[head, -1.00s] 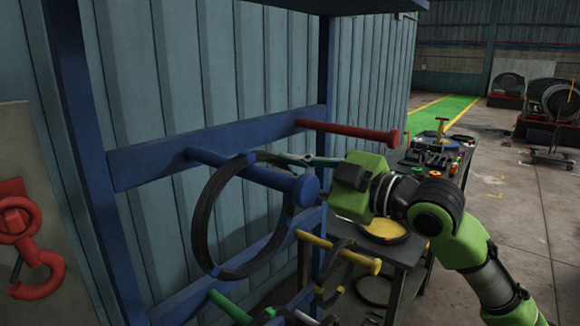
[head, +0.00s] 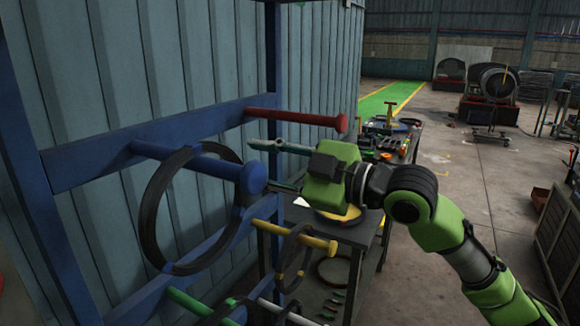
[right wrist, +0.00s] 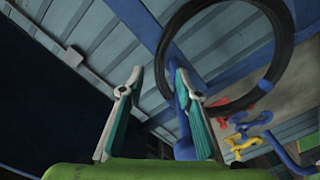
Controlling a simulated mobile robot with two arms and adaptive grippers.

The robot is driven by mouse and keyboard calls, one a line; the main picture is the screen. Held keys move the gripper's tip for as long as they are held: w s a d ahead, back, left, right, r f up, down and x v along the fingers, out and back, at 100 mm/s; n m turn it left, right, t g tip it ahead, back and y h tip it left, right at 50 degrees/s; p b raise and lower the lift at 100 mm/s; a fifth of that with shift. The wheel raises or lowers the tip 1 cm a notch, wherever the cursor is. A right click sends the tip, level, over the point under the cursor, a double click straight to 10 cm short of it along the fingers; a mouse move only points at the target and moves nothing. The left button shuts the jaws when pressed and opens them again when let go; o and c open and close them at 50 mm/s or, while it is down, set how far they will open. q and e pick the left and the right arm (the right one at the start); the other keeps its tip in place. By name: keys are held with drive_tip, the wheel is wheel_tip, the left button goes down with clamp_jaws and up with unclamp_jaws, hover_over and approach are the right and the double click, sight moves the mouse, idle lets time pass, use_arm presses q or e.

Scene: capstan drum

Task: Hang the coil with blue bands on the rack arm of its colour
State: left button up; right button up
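A large black coil (head: 147,215) hangs around the blue rack arm (head: 205,164), whose round end (head: 253,178) sticks out past the ring on the right. The coil also shows at upper right in the right wrist view (right wrist: 279,60). My right gripper (head: 262,166) is open and empty, beside the blue arm's end and apart from the coil. Its two parted fingers show in the right wrist view (right wrist: 157,76). My left gripper is in neither view.
An empty red rack arm (head: 295,117) is above right. A yellow arm (head: 300,236) below carries a smaller dark coil (head: 283,262). A green arm (head: 190,302) is at the bottom. A dark workbench (head: 342,235) stands behind my right arm. Open floor lies to the right.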

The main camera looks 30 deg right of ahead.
drive_tip(key=v, duration=0.7)
drive_tip(key=shift+s+d, duration=0.2)
drive_tip(key=shift+s, duration=0.15)
drive_tip(key=b+v, duration=0.5)
drive_tip(key=shift+s, duration=0.15)
